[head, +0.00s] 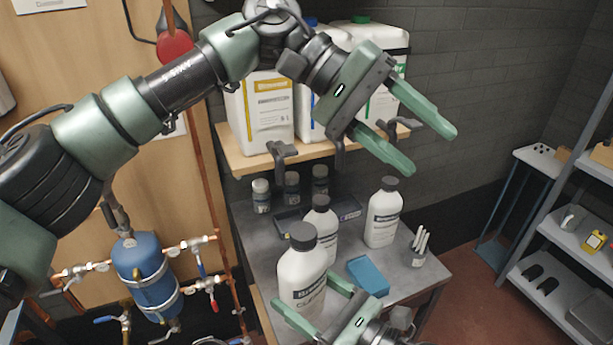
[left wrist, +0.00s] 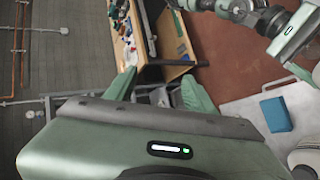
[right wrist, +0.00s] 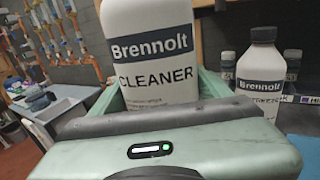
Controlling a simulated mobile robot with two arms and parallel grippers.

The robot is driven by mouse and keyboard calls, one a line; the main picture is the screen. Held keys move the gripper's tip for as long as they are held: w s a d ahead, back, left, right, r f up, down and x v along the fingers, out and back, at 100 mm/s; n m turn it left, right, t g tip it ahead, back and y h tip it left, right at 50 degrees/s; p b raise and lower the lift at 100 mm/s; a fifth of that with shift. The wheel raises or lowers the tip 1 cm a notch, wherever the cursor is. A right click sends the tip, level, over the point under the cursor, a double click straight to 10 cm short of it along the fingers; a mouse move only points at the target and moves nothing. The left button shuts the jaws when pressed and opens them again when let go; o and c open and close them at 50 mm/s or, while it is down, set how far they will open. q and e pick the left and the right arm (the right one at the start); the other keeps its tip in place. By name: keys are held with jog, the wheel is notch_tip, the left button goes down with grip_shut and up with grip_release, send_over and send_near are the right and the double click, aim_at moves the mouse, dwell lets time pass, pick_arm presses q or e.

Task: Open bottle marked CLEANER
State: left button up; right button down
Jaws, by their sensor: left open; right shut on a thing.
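The CLEANER bottle (head: 302,275) is white with a dark grey cap (head: 303,236) and stands upright at the near side of the grey table. Its label reads Brennolt CLEANER in the right wrist view (right wrist: 155,70). My right gripper (head: 325,313) is shut around the bottle's lower body. The cap is on the bottle in the head view and out of frame in the right wrist view. My left gripper (head: 425,150) is open and empty, raised above the table, up and right of the bottle. Its fingers also show in the left wrist view (left wrist: 160,90).
Two similar white bottles stand behind, one close (head: 321,228) and one to the right (head: 384,215). A blue block (head: 368,276) and a cup of white sticks (head: 418,252) are at right. A wooden shelf (head: 245,162) with large jugs hangs behind.

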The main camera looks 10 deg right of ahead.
pick_arm(q)
jog(key=s+a+f+m+t+y, duration=0.2)
jog(key=a+f+m+y, duration=0.15)
jog(key=a+y, duration=0.2)
jog(key=t+y, duration=0.4)
jog(key=y, duration=0.1)
send_over(307, 232)
jog(key=shift+w+d+f+m, duration=0.1)
jog(key=shift+f+m, duration=0.35)
jog(key=shift+f, duration=0.35)
notch_tip(307, 232, down, 8)
jog(key=shift+r, duration=0.25)
grip_shut()
